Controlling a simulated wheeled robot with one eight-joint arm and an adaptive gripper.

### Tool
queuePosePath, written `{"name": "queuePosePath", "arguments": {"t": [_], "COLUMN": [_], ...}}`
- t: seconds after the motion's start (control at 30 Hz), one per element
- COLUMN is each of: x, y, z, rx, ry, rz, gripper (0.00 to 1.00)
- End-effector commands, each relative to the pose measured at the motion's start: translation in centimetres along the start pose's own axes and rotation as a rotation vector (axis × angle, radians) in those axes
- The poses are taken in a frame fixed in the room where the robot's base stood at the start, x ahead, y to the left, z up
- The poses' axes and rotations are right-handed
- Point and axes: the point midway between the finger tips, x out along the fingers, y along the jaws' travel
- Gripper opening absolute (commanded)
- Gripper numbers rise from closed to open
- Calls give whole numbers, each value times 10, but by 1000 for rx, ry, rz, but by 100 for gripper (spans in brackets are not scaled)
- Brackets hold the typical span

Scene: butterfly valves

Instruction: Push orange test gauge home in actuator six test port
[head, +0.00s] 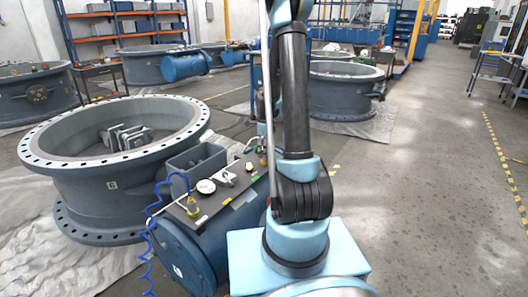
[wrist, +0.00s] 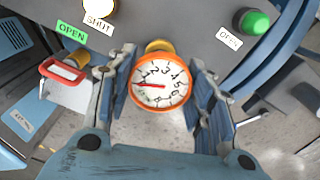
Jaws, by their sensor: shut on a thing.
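The orange test gauge (wrist: 161,85) has a white numbered dial and a red needle, and its face is toward the wrist camera. My gripper (wrist: 160,95) is shut on it, one finger on each side. A brass fitting (wrist: 159,46) shows just above the gauge at the edge of the grey actuator panel (wrist: 185,20). How far the gauge sits in the port is hidden behind its body. In the head view the blue-grey actuator (head: 190,245) lies beside the large flanged valve (head: 105,190); my arm hides the gauge there.
A white gauge (head: 206,187) and blue coiled hose (head: 150,240) are on the actuator's near side.

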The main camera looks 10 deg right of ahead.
Motion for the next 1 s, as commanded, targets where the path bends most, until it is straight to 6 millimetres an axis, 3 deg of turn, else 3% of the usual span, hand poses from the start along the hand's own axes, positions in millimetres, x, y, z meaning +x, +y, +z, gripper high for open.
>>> {"name": "queuePosePath", "arguments": {"t": [1.0], "x": [6], "y": [0], "z": [0], "rx": [0], "ry": [0], "rz": [0], "gripper": [27]}}
